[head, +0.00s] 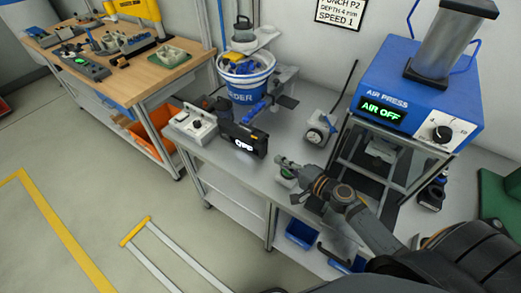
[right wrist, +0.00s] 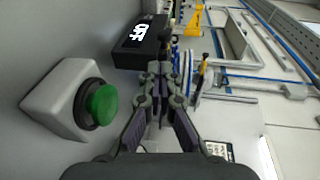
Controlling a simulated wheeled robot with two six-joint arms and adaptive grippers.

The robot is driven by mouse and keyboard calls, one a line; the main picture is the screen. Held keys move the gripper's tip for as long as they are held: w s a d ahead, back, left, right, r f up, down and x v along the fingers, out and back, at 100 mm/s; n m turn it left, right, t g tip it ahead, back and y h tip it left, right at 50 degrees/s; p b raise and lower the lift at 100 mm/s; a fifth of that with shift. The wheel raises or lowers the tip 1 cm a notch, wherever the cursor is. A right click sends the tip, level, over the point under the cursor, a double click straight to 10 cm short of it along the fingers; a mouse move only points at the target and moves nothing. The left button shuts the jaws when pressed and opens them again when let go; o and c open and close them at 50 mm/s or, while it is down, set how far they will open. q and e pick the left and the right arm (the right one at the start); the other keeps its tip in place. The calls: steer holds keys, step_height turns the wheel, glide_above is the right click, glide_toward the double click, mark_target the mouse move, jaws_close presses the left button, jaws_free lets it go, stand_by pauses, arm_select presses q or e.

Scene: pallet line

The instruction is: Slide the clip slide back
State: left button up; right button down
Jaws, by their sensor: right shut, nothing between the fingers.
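I cannot make out for certain which part is the clip slide. My right gripper (head: 284,163) is shut and empty over the front part of the grey metal bench. Its closed fingers also show in the right wrist view (right wrist: 162,78). A green push button (right wrist: 102,103) on a pale box is beside the fingers, to their left in that view and apart from them. In the head view the button box (head: 287,182) is partly hidden below the gripper. A black box with a lit OFF display (head: 245,142) stands to the left of the gripper. My left gripper is not in view.
The blue air press (head: 425,95) reads AIR OFF and stands at the right. A white unit with a dial and a dark lever (head: 320,130) stands behind the gripper. A blue feeder bucket (head: 246,92) and a pale control box (head: 193,127) are farther left. The grey bench (head: 225,163) has bare surface in front.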

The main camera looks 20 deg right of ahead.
mark_target(253, 145)
steer(key=x, duration=0.3)
steer(key=p+x, duration=0.1)
steer(key=x, duration=0.2)
steer(key=p+x, duration=0.1)
steer(key=x, duration=0.2)
steer(key=shift+w+a+r, duration=0.1)
steer(key=shift+a+r, duration=0.15)
steer(key=shift+a, duration=0.25)
steer(key=shift+w, duration=0.2)
arm_select(q)
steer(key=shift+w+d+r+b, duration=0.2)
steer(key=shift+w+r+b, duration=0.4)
steer(key=shift+b, duration=0.65)
arm_select(e)
steer(key=w+a, duration=0.5)
steer(key=w, duration=0.1)
steer(key=shift+r, duration=0.15)
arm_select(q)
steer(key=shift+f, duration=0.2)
